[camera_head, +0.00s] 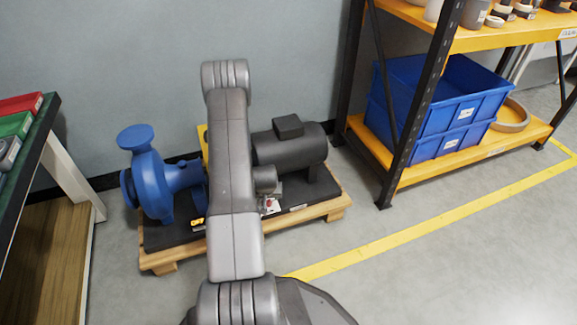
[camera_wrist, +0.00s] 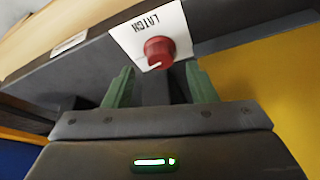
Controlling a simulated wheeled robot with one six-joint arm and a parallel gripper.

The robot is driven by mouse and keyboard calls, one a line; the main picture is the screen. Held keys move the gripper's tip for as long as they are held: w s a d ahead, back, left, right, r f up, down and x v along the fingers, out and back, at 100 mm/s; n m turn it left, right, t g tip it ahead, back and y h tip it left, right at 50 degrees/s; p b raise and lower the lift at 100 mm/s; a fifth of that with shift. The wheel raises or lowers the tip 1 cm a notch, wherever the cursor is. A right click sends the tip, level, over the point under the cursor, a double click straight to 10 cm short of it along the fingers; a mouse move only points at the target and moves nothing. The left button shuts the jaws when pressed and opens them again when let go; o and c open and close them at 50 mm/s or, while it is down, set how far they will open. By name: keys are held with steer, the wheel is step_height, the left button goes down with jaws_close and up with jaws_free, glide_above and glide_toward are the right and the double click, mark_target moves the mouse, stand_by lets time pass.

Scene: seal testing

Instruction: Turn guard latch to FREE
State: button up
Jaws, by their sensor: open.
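The guard latch is a round red knob (camera_wrist: 158,50) on a white plate (camera_wrist: 128,38) marked LATCH, with the lettering turned over in the wrist view. A short pale mark shows on the knob's lower edge. No FREE marking is legible. My gripper (camera_wrist: 160,78) has two green fingers, spread apart, one on each side of the knob's near end; I cannot tell whether they touch it. In the head view a small plate with a red spot (camera_head: 270,205) shows beside my arm on the pump skid. My arm hides my gripper there.
The wooden skid (camera_head: 310,216) carries a blue pump (camera_head: 155,185) and a dark motor (camera_head: 290,148). A bench (camera_head: 35,135) stands at left. A shelf rack (camera_head: 470,155) with blue crates (camera_head: 440,95) stands at right. The floor at front right is clear.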

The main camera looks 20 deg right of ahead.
steer(key=x, duration=0.3)
steer(key=shift+f+b, duration=0.15)
steer(key=shift+b, duration=0.15)
steer(key=shift+n, duration=0.4)
steer(key=shift+n+y+p, duration=0.35)
steer(key=shift+n+y, duration=0.05)
steer(key=shift+n, duration=0.1)
